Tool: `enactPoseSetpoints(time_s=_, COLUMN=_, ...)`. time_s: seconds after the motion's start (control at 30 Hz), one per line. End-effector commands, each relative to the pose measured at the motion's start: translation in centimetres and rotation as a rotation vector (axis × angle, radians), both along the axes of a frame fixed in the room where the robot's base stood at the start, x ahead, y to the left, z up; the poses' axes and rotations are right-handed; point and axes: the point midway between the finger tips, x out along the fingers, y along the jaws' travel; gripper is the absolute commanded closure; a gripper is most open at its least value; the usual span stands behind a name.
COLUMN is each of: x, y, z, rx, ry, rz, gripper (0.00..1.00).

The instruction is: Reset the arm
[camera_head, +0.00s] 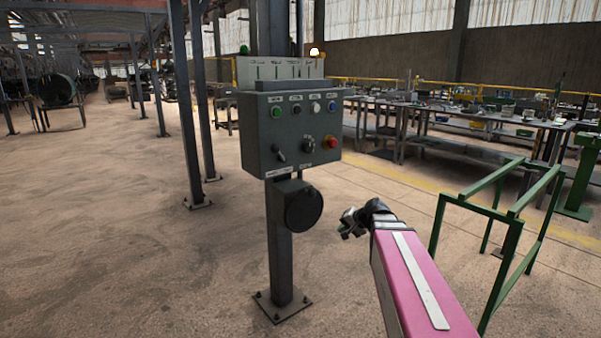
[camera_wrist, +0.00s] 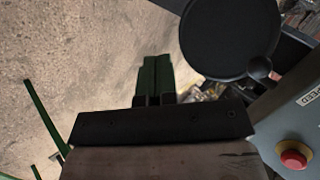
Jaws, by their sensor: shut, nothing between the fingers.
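My arm reaches in from the lower right in the head view, with my gripper (camera_head: 344,232) at its end, to the right of and below the grey control box (camera_head: 262,150). In the wrist view my gripper (camera_wrist: 155,62) is shut, its two green fingers side by side with nothing between them. The control box carries several buttons, a dark switch lever (camera_head: 280,156), a black knob (camera_head: 308,146) and a red button (camera_head: 332,142). The red button (camera_wrist: 293,158) also shows at the lower right of the wrist view. My gripper appears apart from the box.
A round black handwheel (camera_head: 303,210) is mounted on the post below the box; it also shows in the wrist view (camera_wrist: 230,38). A green frame (camera_head: 505,215) stands at right. Workbenches (camera_head: 440,120) are behind.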

Motion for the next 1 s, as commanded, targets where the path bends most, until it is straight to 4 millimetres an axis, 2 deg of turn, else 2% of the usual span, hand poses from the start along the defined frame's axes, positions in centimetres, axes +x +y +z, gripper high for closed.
enactPoseSetpoints(time_s=0.03, x=-2.4, y=0.4, z=-2.8, rx=-0.080, ry=0.051, rz=0.045, gripper=1.00)
enactPoseSetpoints(time_s=0.2, x=-8.8, y=0.2, z=-10.2, rx=-0.353, ry=0.210, rz=0.199, gripper=1.00)
enactPoseSetpoints(time_s=0.3, x=-12.2, y=-0.5, z=-13.2, rx=-0.494, ry=0.289, rz=0.280, gripper=1.00)
enactPoseSetpoints(time_s=0.4, x=-14.7, y=-1.3, z=-15.0, rx=-0.601, ry=0.351, rz=0.343, gripper=1.00)
enactPoseSetpoints(time_s=0.5, x=-16.2, y=-1.9, z=-16.1, rx=-0.668, ry=0.390, rz=0.381, gripper=1.00)
enactPoseSetpoints(time_s=0.6, x=-16.8, y=-2.2, z=-16.5, rx=-0.701, ry=0.406, rz=0.400, gripper=1.00)
enactPoseSetpoints(time_s=1.0, x=-16.8, y=-2.2, z=-16.5, rx=-0.707, ry=0.408, rz=0.401, gripper=1.00)
